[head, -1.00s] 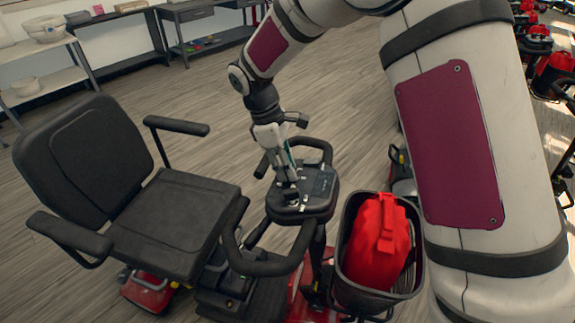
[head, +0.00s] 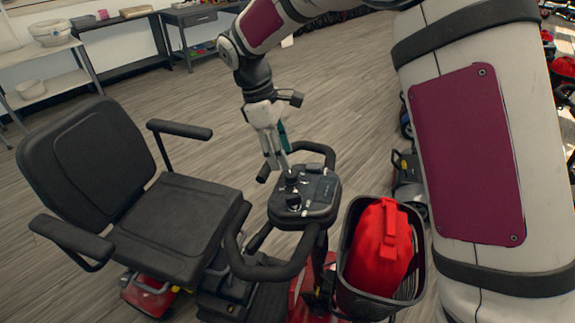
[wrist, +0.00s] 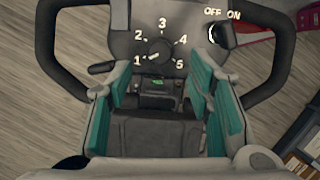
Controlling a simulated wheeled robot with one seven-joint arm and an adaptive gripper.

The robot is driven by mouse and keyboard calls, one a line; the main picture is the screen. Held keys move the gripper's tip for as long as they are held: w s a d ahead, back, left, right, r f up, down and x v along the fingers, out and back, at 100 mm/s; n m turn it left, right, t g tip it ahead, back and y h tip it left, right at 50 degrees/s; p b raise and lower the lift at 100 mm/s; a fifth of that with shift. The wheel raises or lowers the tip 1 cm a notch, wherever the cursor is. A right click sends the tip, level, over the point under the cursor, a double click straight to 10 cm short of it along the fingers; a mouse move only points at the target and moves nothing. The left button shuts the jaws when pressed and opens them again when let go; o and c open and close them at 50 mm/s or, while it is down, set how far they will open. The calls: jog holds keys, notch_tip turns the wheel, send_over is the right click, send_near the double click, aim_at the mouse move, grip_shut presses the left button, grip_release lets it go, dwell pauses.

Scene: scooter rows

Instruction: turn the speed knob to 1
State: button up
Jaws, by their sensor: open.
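The dark round speed knob (wrist: 159,52) sits on the scooter's control panel (wrist: 120,45) in the wrist view, inside an arc of white numbers 1 to 5. Its white pointer mark faces the 1 at lower left. The panel also shows in the head view (head: 318,190). My gripper (wrist: 152,88) is open and empty, its teal-padded fingers apart on either side of the view. In the head view my gripper (head: 277,165) is above the panel's far left part, apart from the knob.
An OFF/ON switch (wrist: 222,35) is right of the dial. Black loop handlebars (head: 270,268) surround the panel. A black seat (head: 175,215) is at left. A basket (head: 352,285) with a red bag (head: 380,250) is at right. Shelves (head: 45,65) stand behind; floor between is clear.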

jog(key=v, duration=0.5)
jog(key=shift+a+r, duration=0.1)
jog(key=shift+r, duration=0.25)
jog(key=s+d+r+m+t+y+p, duration=0.15)
jog(key=s+d+r+m, duration=0.45)
jog(key=s+d+r, duration=0.65)
jog(key=s+d+f+m+t+y, duration=0.1)
jog(key=s+d+m+t, duration=0.1)
jog(key=s, duration=0.7)
jog(key=s+d+m+t+y+p, duration=0.1)
jog(key=s+d+m+t, duration=0.1)
jog(key=s+d+m, duration=0.3)
jog(key=shift+s+f+m, duration=0.4)
jog(key=shift+s+m, duration=0.5)
jog(key=shift+s, duration=1.1)
